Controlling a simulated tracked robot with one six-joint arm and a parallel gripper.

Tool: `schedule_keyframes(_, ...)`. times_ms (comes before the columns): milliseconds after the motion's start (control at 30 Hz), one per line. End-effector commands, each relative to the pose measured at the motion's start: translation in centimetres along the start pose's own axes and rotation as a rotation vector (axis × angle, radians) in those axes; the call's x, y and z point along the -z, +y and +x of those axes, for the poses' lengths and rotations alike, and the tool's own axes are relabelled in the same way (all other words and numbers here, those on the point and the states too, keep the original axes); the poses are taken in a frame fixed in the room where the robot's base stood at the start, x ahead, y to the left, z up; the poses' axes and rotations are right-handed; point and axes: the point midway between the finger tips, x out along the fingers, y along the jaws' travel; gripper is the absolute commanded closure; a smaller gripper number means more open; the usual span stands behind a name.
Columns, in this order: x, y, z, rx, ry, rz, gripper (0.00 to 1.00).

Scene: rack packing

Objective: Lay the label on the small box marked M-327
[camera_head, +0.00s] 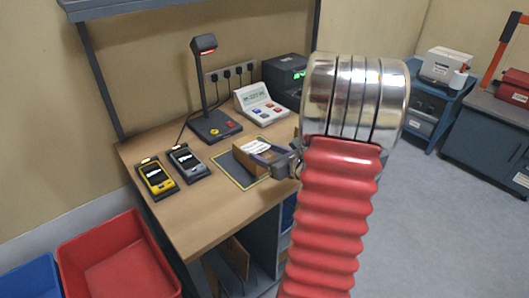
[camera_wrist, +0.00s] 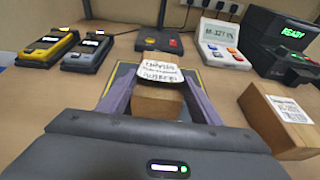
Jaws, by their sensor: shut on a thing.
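My gripper (camera_wrist: 158,78) has its two grey-purple fingers closed in from both sides on a white printed label (camera_wrist: 158,74). The label lies across the top of a small brown box (camera_wrist: 158,103), or just above it; a gap cannot be made out. The box sits between the fingers on a dark mat with a yellow border. In the head view my gripper (camera_head: 262,155) reaches in from the right over the box (camera_head: 240,160), with the label (camera_head: 257,147) white on top. The print on the box and label is too small to read surely.
Another brown box (camera_wrist: 285,125) with a white label stands right of my gripper. A display unit (camera_wrist: 218,36) and a dark printer (camera_wrist: 285,38) reading READY stand behind. Two handheld devices, yellow (camera_head: 157,178) and grey (camera_head: 187,162), lie left. A lamp (camera_head: 204,90) rises behind the mat.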

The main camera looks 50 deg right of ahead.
Motion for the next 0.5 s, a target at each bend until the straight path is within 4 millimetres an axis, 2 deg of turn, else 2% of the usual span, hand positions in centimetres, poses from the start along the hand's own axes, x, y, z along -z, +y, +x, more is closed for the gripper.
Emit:
schedule_keyframes(233, 0.00, 0.02, -0.02, -0.001, 0.000, 0.000, 0.47)
schedule_keyframes(267, 0.00, 0.02, -0.02, -0.001, 0.000, 0.000, 0.40)
schedule_keyframes(500, 0.00, 0.04, 0.00, -0.001, 0.000, 0.000, 0.23)
